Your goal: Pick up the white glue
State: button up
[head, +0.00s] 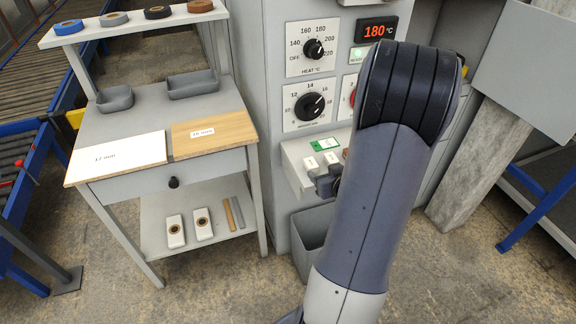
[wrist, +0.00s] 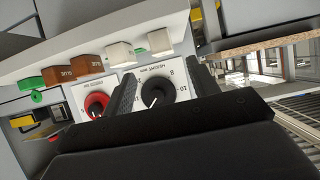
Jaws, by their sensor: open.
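Two small white glue blocks, (wrist: 120,54) and (wrist: 158,40), sit on a pale ledge beside brown blocks marked GLUE in the wrist view. In the head view, white blocks (head: 310,163) and (head: 331,158) show on the machine's ledge, with a bit of brown by my arm. My gripper (wrist: 162,72) is open and empty. Its two dark fingers are apart; the right-hand white block shows beyond the gap between them. In the head view my gripper (head: 326,180) is at the ledge's front, partly hidden by my arm. I cannot tell the exact distance to the blocks.
The brown glue blocks (wrist: 87,64) stand close to the white ones. The machine front has dials (head: 311,105) and a 180 °C display. A grey bin (head: 312,236) is below the ledge. Left is a table with two boards (head: 118,156), trays and tape rolls.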

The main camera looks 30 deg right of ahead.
jog(key=x, duration=0.5)
jog(key=shift+w+a, duration=0.1)
jog(key=shift+r+x, duration=0.15)
jog(key=shift+x, duration=1.3)
jog(key=shift+r+x, duration=0.15)
jog(key=shift+x, duration=1.25)
jog(key=shift+w+a, duration=0.1)
jog(key=shift+w, duration=0.05)
jog(key=shift+c, duration=0.4)
jog(key=c, duration=1)
